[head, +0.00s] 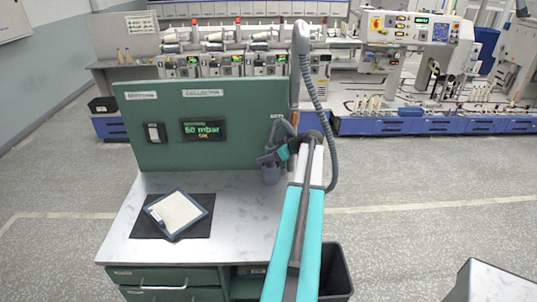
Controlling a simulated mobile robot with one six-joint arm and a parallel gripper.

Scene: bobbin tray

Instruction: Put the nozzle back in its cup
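A small grey cup (271,174) is at the right end of the bench, in front of the green panel. My arm reaches up to it from the bottom of the picture, and my gripper (273,157) is right at the cup's mouth, from this view. The fingers are small and dark here; I cannot tell whether they are open or shut, or whether they hold anything. I cannot make out the nozzle clearly among the dark parts at the gripper. A grey ribbed hose (316,92) hangs from a post and loops down behind my arm.
The green panel (163,128) stands at the back of the bench (125,235), with a display reading 50 mbar. A tablet or clipboard (176,212) lies on a dark mat at the left. A dark bin (337,275) stands at the bench's right. The bench's middle is clear.

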